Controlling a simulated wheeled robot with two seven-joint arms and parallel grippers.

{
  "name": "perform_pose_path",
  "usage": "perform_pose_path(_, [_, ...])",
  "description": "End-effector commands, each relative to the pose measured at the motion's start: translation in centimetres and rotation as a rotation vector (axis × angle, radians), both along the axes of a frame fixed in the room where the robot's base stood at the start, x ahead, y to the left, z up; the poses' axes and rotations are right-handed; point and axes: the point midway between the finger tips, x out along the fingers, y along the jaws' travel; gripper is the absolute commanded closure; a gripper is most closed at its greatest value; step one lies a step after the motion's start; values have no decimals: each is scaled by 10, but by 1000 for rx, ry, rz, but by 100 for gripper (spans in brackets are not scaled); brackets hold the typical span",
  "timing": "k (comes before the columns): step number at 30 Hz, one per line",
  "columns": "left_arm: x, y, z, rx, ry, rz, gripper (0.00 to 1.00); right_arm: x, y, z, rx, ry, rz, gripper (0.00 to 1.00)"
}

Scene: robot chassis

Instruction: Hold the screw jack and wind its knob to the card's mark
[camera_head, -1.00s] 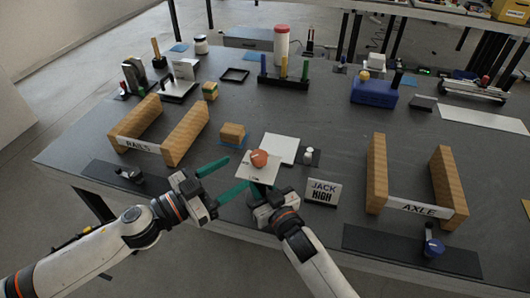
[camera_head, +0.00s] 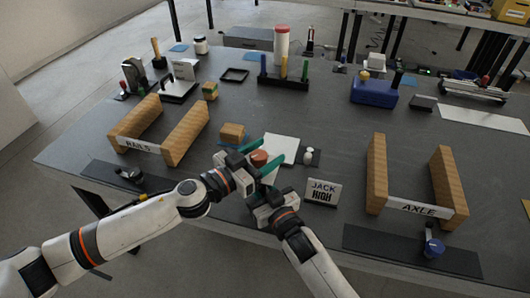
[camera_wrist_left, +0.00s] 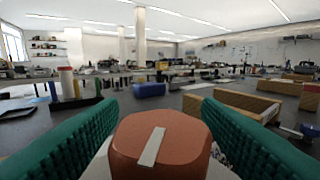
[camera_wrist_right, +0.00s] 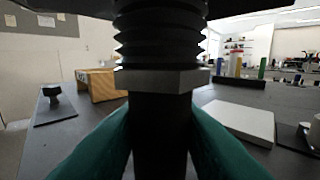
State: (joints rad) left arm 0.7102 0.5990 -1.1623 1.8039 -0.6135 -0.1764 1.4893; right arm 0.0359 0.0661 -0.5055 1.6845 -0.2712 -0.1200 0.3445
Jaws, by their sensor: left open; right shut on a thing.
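The screw jack's orange-red knob (camera_head: 259,157) carries a pale stripe and sits between the green fingers of my left gripper (camera_head: 256,158). In the left wrist view the knob (camera_wrist_left: 160,146) fills the space between the open fingers; I cannot tell whether they touch it. In the right wrist view the jack's dark threaded screw and hex collar (camera_wrist_right: 160,80) stand upright, and my right gripper (camera_wrist_right: 161,145) is shut on the black body below. The card (camera_head: 322,192) reading "JACK HIGH" stands right of the jack.
A white plate (camera_head: 281,149) lies just behind the jack, with a small white knobbed piece (camera_head: 308,155) beside it. A wooden block (camera_head: 232,133) is behind left. Wooden rails stand left (camera_head: 185,134), and axle blocks (camera_head: 377,172) stand right.

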Motion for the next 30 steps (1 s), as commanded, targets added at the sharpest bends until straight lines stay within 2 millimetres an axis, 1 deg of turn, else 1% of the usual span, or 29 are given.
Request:
perform_pose_path(9, [2, -3, 0, 1, 0, 0, 41, 0, 0, 0, 0, 1, -1, 100])
perform_pose_path(10, [2, -3, 0, 1, 0, 0, 43, 0, 0, 0, 0, 1, -1, 100])
perform_pose_path(18, [2, -2, 0, 1, 0, 0, 86, 0, 0, 0, 0, 1, -1, 100])
perform_pose_path(25, [2, -2, -1, 3, 1, -18, 86, 0, 0, 0, 0, 1, -1, 100])
perform_pose_path(30, [2, -3, -2, 7, 2, -82, 86, 0, 0, 0, -1, 0, -1, 100])
